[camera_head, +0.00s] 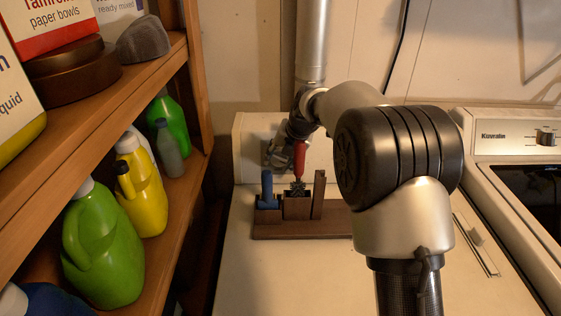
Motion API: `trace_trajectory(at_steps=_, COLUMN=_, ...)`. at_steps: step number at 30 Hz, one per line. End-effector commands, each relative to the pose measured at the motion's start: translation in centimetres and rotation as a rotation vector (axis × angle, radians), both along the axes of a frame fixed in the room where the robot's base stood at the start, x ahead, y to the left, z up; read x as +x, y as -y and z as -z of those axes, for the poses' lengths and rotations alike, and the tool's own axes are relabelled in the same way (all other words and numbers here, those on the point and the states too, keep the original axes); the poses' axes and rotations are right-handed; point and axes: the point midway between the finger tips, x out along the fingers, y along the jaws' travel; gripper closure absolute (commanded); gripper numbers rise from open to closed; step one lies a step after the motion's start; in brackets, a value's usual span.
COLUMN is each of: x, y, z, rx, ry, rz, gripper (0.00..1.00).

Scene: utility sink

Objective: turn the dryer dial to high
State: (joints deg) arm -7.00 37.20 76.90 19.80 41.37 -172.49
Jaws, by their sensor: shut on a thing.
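A white machine with a raised back panel (248,150) stands in the middle, taken here as the dryer. My gripper (276,156) is at the front of this panel, left of centre, and is shut on what appears to be the dryer dial. The dial is small and mostly hidden by the gripper, so its setting cannot be read. My arm reaches in from the lower right and covers the right part of the panel.
A brown wooden holder (330,222) with a blue-handled item (267,186) and a red-handled brush (299,163) stands just before the panel, close below my gripper. A second machine (500,150) with a knob (545,137) is at right. Shelves (150,75) with bottles stand at left.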

Motion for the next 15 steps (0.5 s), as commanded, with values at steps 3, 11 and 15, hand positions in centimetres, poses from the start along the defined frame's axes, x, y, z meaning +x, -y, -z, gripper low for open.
trace_trajectory(at_steps=3, x=-0.01, y=-0.07, z=-0.03, rx=0.001, ry=-0.001, rz=0.001, gripper=0.80)
trace_trajectory(at_steps=11, x=-0.01, y=-0.07, z=-0.04, rx=0.000, ry=0.000, rz=-0.001, gripper=0.40)
trace_trajectory(at_steps=15, x=0.00, y=-0.06, z=-0.04, rx=0.000, ry=0.000, rz=-0.001, gripper=0.36)
